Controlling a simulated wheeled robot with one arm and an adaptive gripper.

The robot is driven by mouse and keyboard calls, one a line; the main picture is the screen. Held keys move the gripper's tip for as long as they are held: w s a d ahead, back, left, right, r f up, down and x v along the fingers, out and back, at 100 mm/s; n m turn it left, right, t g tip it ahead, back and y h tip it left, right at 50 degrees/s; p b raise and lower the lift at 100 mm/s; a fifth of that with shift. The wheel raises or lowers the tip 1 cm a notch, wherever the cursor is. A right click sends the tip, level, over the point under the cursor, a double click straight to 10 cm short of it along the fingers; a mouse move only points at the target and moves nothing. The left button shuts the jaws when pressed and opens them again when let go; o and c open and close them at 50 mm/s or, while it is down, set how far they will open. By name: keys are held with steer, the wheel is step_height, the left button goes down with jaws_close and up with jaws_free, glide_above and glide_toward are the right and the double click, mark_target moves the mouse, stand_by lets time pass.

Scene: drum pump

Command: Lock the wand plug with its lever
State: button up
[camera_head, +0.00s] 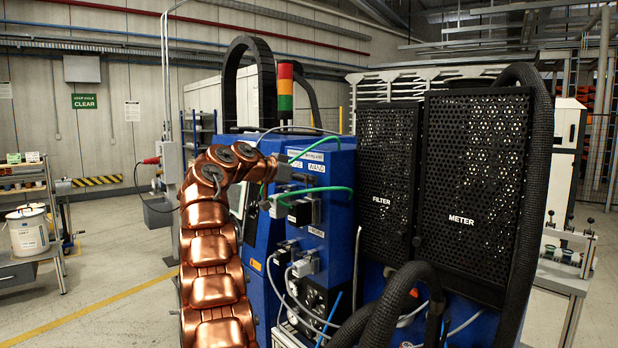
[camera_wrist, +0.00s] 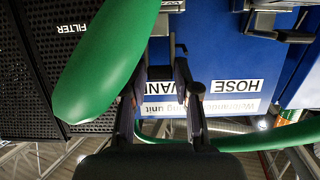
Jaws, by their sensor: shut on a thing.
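The blue pump unit (camera_head: 342,190) carries a dark socket with a grey plug, the wand plug (camera_head: 300,212), below its white WAND label. In the wrist view, which is upside down, the WAND label (camera_wrist: 172,87) shows partly between my fingers, and the plug's grey housing is at the top edge. My gripper (camera_wrist: 165,72) is at this plug, its two dark fingers closed in on the lever (camera_wrist: 172,48). The exact contact is hard to see. In the head view my gripper (camera_head: 286,172) is small and dark at the end of the copper arm.
A green cable (camera_head: 320,190) loops by the plug and looms large in the wrist view (camera_wrist: 105,70). The HOSE label (camera_wrist: 235,87) and another connector (camera_wrist: 278,5) are beside it. Lower plugs (camera_head: 305,264) sit below. The black FILTER panel (camera_head: 386,180) stands at the right.

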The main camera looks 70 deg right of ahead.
steer(key=shift+w+a+f+g+h+b, duration=0.2)
steer(key=shift+g+h+b, duration=0.25)
steer(key=shift+b, duration=1.3)
steer(key=shift+w+a+f+g+h+b, duration=0.2)
steer(key=shift+h+b, duration=0.45)
steer(key=shift+b, duration=1.05)
steer(key=shift+s, duration=0.2)
steer(key=o, duration=0.9)
steer(key=shift+r, duration=0.1)
steer(key=shift+w, duration=0.1)
steer(key=v, duration=0.6)
steer(key=r+b+v, duration=0.1)
steer(key=v, duration=0.3)
steer(key=shift+r, duration=0.1)
